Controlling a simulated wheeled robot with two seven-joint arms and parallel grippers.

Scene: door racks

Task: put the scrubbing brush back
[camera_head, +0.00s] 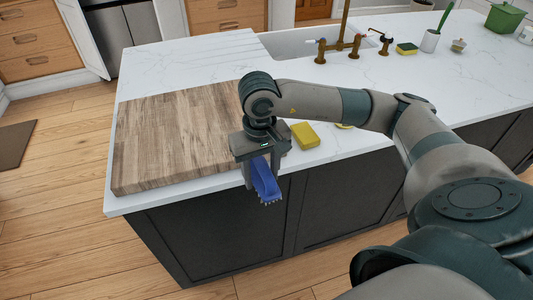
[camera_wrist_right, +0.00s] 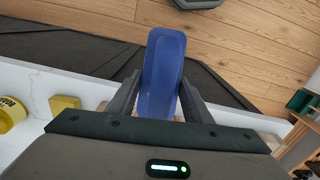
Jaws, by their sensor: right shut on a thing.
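The blue scrubbing brush (camera_head: 265,181) is between the fingers of my right gripper (camera_head: 255,165) in the head view, with its bristles showing at the lower end. It hangs just beyond the front edge of the counter, in front of the dark cabinet face. In the right wrist view the brush (camera_wrist_right: 162,68) stands out between the two fingers of my right gripper (camera_wrist_right: 160,90), which is shut on it. My left gripper is not in view. No rack for the brush can be made out clearly.
The white counter (camera_head: 180,62) carries a large wooden board (camera_head: 175,135), a yellow sponge (camera_head: 305,135) and a sink with a brass tap (camera_head: 345,40). Dark cabinet doors (camera_head: 230,235) stand below. At the right wrist view's right edge is a wooden shelf-like structure (camera_wrist_right: 300,142) with green items.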

